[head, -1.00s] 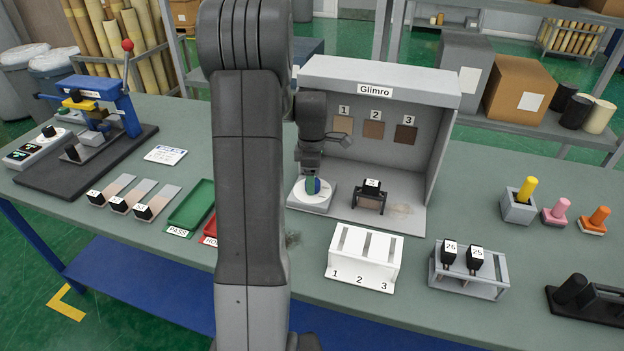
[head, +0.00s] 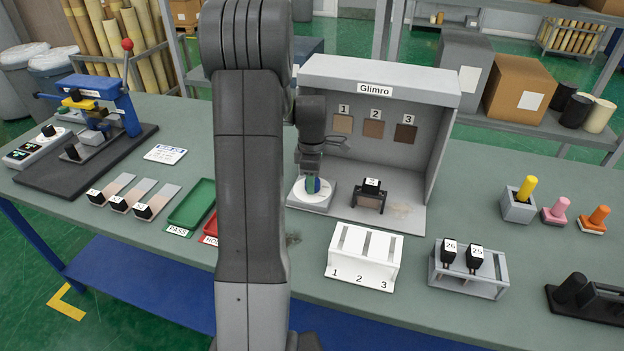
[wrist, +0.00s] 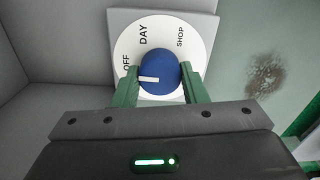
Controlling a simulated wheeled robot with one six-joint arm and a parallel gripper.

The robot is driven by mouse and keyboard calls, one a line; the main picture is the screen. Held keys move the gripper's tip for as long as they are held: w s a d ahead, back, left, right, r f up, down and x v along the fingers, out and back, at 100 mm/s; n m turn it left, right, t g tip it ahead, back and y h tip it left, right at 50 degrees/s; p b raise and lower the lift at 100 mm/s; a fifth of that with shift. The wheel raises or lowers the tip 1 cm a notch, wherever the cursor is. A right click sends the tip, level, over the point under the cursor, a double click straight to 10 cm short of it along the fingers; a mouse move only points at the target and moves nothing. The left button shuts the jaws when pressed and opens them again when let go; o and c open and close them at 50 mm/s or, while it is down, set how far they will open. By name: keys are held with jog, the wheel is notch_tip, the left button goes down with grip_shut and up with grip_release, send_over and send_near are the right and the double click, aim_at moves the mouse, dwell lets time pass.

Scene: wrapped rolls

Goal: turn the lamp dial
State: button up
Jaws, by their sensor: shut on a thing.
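The lamp dial is a blue knob (wrist: 158,72) on a white disc (wrist: 140,40) lettered OFF, DAY and SHOP. The knob's white mark points left, on the OFF side and a little below that word. My gripper (wrist: 159,86) has its green fingers on either side of the knob, shut on it. In the head view the disc sits on a grey base (head: 310,201) at the left of the grey booth (head: 440,160) signed Glimro. There my gripper (head: 312,185) covers much of the knob.
A small black-topped stand (head: 369,197) is right of the dial inside the booth. A white slotted rack (head: 362,256) stands in front, with a grey rack (head: 468,275) holding black-topped pieces to its right. Green (head: 192,204) and red trays lie left of my arm.

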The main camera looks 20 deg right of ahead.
jog(key=m, duration=0.6)
jog(key=shift+b, duration=0.3)
jog(key=shift+r+m, duration=0.1)
jog(key=shift+m, duration=2.6)
jog(key=o, duration=1)
notch_tip(320, 180, up, 14)
jog(key=shift+f+b, duration=0.15)
jog(key=shift+b, duration=0.25)
